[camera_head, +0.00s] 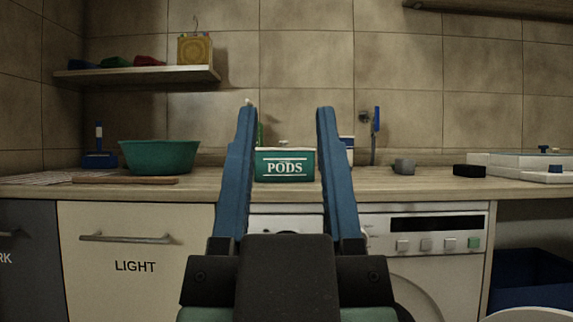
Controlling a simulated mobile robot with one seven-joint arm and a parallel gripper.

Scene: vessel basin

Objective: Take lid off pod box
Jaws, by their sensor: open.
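The pod box (285,170) is a teal box with "PODS" in white on its front. It stands on the wooden counter near the middle of the view. Its pale lid (284,148) is on top, with a small light knob (283,142) at the centre. My gripper (284,110) is open, its two blue fingers pointing forward, one to each side of the box in the picture. The fingers are nearer to me than the box and hold nothing. Things just beside the box are partly hidden behind the fingers.
A green basin (159,156) and a wooden board (125,180) are on the left of the counter (400,185). A grey block (404,166), a black block (469,171) and white boxes (530,160) are on the right. A washing machine (425,250) stands below.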

